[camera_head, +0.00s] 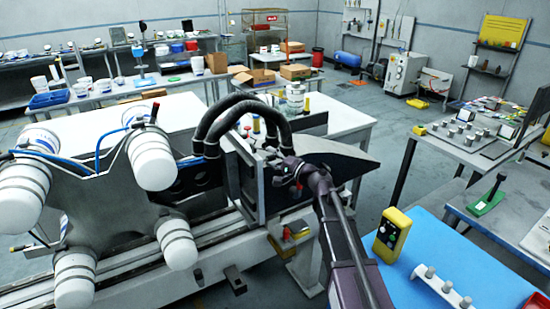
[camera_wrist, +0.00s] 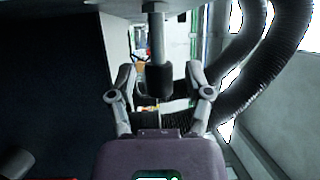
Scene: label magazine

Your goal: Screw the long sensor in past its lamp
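In the wrist view, a grey rod with a thick dark sleeve (camera_wrist: 158,80), seemingly the long sensor, hangs from a light bracket (camera_wrist: 120,7) at the top. My gripper (camera_wrist: 160,82) has one finger on each side of the sleeve. A gap shows between the sleeve and each finger, so the gripper looks open. A small yellowish spot shows just below the sleeve; I cannot tell if it is the lamp. In the head view my gripper (camera_head: 287,174) is at the machine's upright plate (camera_head: 245,185), and the sensor cannot be made out there.
Thick black corrugated hoses (camera_head: 226,112) arch over the plate and also run close right of my gripper in the wrist view (camera_wrist: 262,75). A blue mat (camera_head: 465,265) at the lower right holds a yellow handheld device (camera_head: 392,236) and a white rack (camera_head: 445,288) with grey posts.

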